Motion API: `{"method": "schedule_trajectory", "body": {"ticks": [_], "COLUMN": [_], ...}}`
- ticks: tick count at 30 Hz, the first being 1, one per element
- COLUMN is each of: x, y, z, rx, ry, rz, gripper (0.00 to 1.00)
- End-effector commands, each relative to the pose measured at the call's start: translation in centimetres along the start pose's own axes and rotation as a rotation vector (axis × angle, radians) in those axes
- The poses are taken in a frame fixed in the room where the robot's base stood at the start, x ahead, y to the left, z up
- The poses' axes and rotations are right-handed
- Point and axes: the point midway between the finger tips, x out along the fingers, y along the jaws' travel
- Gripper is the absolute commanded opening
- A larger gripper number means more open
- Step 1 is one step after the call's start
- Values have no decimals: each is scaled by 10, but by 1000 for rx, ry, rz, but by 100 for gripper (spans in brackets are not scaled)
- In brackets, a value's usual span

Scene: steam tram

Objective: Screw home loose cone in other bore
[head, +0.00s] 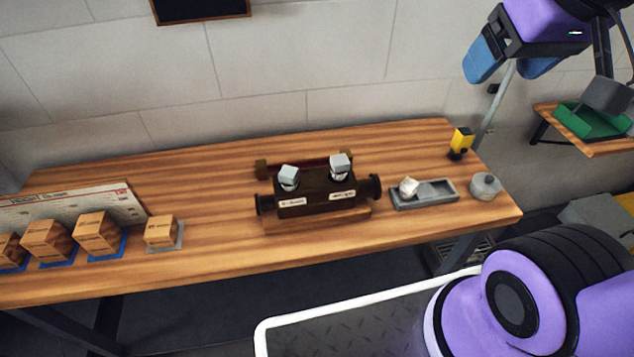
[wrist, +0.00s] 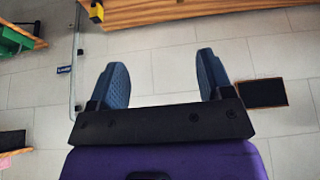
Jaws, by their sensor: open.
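A dark brown valve body (head: 318,192) lies on the workbench, with a round flange at each end and two pale labels on its front. Two grey square-headed cones stand in its top, a left cone (head: 289,174) and a right cone (head: 340,163). Both look upright; I cannot tell which is loose. My gripper (head: 512,70) is open and empty, high at the upper right, well away from the valve body. Its two blue fingers also show wide apart in the wrist view (wrist: 162,80), with only wall between them.
A grey tray (head: 441,201) right of the valve body holds a pale lump (head: 409,186). A round grey pot (head: 485,186) and a yellow-black object (head: 460,143) stand near the bench's right end. Several wooden blocks (head: 98,232) and a chart (head: 75,207) are at left. A green bin (head: 592,122) sits on a side shelf.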

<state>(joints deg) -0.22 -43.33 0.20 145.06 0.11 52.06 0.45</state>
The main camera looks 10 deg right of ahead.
Motion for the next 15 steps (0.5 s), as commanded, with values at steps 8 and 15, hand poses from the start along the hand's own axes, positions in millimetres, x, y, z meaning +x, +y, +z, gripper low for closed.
{"method": "schedule_trajectory", "body": {"ticks": [8,15], "x": [36,86], "y": [-16,-40], "z": [-31,-60], "rx": [-10,-20], "ry": [-89,-185], "rz": [2,2], "gripper": [73,73]}}
